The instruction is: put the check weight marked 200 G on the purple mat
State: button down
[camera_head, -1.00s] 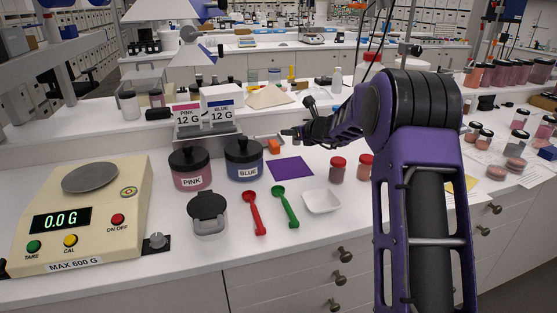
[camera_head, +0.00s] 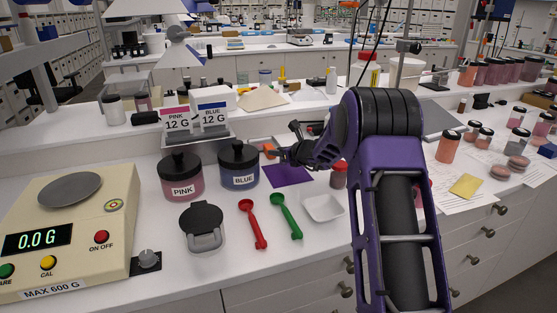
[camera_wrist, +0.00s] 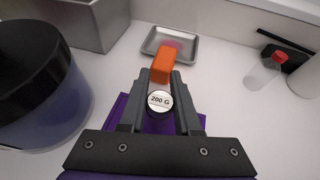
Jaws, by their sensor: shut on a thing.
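The check weight (camera_wrist: 160,101) shows its round pale top marked 200 G in the wrist view. My gripper (camera_wrist: 161,88) is shut on it, with one dark finger on each side. The purple mat (camera_wrist: 121,107) lies under the fingers, mostly hidden by them. In the head view the mat (camera_head: 289,176) lies right of the BLUE jar, and my gripper (camera_head: 284,153) is over its back part. The weight cannot be made out in the head view. I cannot tell whether its base touches the mat.
An orange block (camera_wrist: 162,66) stands just beyond the fingertips. The BLUE jar (camera_head: 239,168) stands close on the left. A metal tray (camera_wrist: 149,48) is behind. A red-capped jar (camera_head: 339,175), white dish (camera_head: 323,208) and green spoon (camera_head: 288,215) lie around the mat.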

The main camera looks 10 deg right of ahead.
jog(key=shift+f, duration=0.85)
jog(key=c, duration=0.6)
grip_release()
jog(key=v, duration=1.2)
